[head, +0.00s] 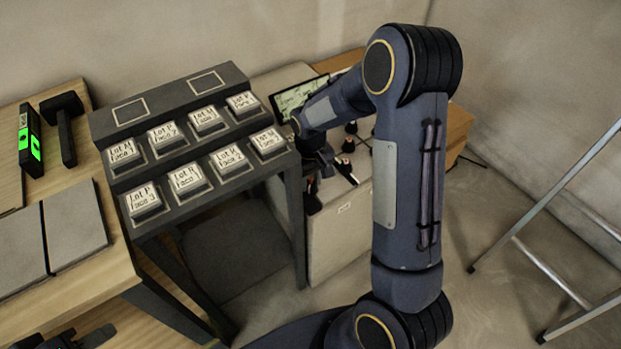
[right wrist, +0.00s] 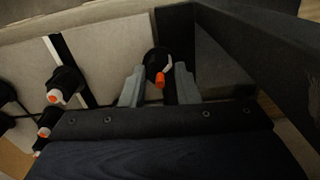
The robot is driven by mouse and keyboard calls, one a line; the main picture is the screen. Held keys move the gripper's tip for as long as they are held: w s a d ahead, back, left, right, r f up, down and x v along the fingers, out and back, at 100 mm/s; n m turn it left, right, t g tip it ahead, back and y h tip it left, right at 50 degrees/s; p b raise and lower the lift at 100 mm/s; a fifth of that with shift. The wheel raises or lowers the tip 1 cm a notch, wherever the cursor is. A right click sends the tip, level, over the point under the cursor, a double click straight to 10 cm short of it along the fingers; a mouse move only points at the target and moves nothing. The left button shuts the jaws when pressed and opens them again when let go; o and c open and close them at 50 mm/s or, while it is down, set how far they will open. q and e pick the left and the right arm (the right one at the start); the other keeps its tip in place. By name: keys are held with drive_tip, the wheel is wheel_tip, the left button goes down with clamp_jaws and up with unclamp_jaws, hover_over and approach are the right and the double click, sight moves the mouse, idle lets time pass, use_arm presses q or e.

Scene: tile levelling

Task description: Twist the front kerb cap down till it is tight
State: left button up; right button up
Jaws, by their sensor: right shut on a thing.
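My right gripper (head: 314,180) reaches down at the near left edge of the pale tiled stand. In the right wrist view the right gripper (right wrist: 158,88) has its two grey fingers on either side of a black cap (right wrist: 155,60) with an orange and white marking, and it is shut on it. This cap stands at the edge of the pale tiles, beside a dark bar; I take it as the front kerb cap. Its underside and thread are hidden. A dark shape at the bottom left of the head view looks like my left gripper (head: 85,340), mostly cut off; its jaws are unclear.
Several other black caps with orange tips (right wrist: 65,85) stand on the tiles (right wrist: 110,55) nearby. A dark rack (head: 190,150) of labelled tile boxes stands close left of my right arm. A screen (head: 298,94) stands behind. A stepladder (head: 560,235) is at right, with open floor before it.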

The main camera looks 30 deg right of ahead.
drive_tip(key=shift+m, duration=0.7)
drive_tip(key=o, duration=1)
drive_tip(key=shift+n, duration=0.3)
